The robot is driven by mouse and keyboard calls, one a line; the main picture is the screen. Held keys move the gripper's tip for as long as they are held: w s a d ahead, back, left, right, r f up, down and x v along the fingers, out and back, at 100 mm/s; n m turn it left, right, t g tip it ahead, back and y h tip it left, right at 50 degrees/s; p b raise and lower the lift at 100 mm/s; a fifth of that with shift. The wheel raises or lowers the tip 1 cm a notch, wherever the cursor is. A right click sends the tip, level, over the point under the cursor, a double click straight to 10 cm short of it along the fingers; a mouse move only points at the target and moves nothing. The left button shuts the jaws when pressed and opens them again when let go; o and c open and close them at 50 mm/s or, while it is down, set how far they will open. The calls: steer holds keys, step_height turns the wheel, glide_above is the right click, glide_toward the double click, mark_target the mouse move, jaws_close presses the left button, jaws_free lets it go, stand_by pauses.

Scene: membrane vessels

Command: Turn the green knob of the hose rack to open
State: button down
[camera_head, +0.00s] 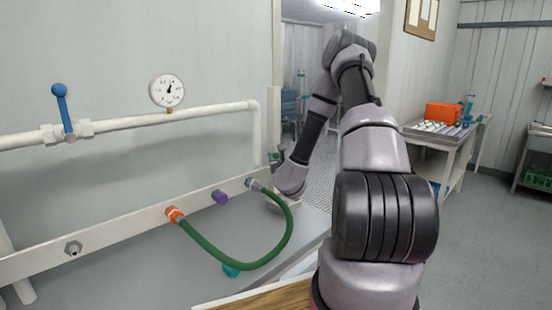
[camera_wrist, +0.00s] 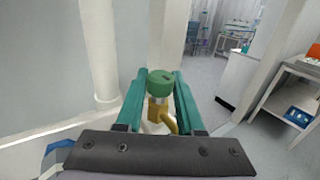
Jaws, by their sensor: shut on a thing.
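The green knob (camera_wrist: 160,88) is round, with a dark mark on its top. It sits on a brass valve body (camera_wrist: 157,111) in the middle of the wrist view. My gripper (camera_wrist: 159,76) has one teal finger on each side of the knob and is shut on it. In the head view my gripper (camera_head: 275,158) is at the right end of the hose rack (camera_head: 130,222), small and partly hidden by my wrist. Most of the knob is hidden there.
A green hose (camera_head: 238,268) loops between an orange fitting (camera_head: 174,215) and a metal fitting on the rack. A purple cap (camera_head: 220,197) sits between them. A white pipe (camera_head: 210,112) with a blue-handled valve (camera_head: 62,108) and a gauge (camera_head: 167,91) runs above. A white post (camera_wrist: 99,55) stands left of my gripper.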

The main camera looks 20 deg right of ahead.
steer(key=shift+d, duration=0.1)
steer(key=n+y, duration=0.3)
steer(key=y, duration=0.2)
steer(key=n+g+y, duration=0.1)
steer(key=n+y, duration=0.2)
steer(key=y, duration=0.2)
steer(key=shift+n, duration=0.3)
steer(key=n+g+y, duration=0.5)
steer(key=y, duration=0.2)
steer(key=n+g+y, duration=0.2)
steer(key=n+g, duration=0.1)
steer(key=g, duration=0.1)
steer(key=n+g+y, duration=0.2)
steer(key=n+g, duration=0.1)
steer(key=g, duration=0.2)
steer(key=shift+n, duration=0.3)
steer(key=n+g, duration=0.2)
steer(key=g, duration=0.2)
steer(key=n+g, duration=0.3)
steer(key=g, duration=0.1)
steer(key=shift+h, duration=0.3)
steer(key=shift+n+g, duration=0.3)
steer(key=c, duration=0.5)
jaws_free()
steer(key=shift+s+a, duration=0.1)
steer(key=shift+a, duration=0.1)
